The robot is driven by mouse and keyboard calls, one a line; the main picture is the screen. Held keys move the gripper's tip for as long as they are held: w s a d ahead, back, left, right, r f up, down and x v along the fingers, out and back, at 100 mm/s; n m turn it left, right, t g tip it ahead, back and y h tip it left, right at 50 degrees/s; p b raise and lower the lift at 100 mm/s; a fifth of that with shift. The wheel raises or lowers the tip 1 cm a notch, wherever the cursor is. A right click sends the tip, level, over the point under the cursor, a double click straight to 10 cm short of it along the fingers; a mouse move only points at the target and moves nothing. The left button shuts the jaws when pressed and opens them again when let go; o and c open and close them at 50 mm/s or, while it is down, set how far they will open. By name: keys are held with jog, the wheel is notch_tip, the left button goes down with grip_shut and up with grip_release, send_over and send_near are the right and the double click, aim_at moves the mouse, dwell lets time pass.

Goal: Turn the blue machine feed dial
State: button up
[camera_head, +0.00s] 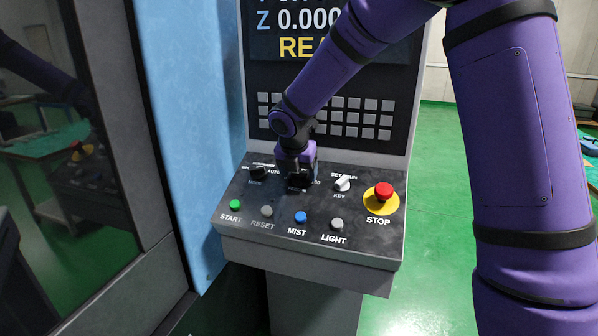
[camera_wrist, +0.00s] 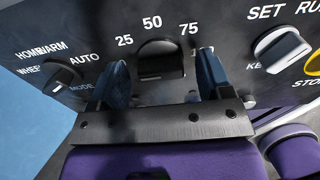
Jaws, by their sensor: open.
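The feed dial (camera_wrist: 160,60) is a black knob on the control panel, marked 25, 50 and 75 around its top, seen in the wrist view. My gripper (camera_wrist: 162,70) is open, with one blue finger left of the dial and the other right of it. Gaps show between the fingers and the knob; I cannot tell how deep the fingers reach. In the head view my gripper (camera_head: 299,181) is at the middle of the panel and hides the dial.
The black mode dial (camera_wrist: 62,75) is on the left and the white key switch (camera_wrist: 280,50) on the right. A red stop button (camera_head: 383,191) is further right. Start (camera_head: 235,205), reset, mist and light buttons line the panel's front. A keypad (camera_head: 350,118) and screen stand behind.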

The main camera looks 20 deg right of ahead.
jog(key=c, duration=0.9)
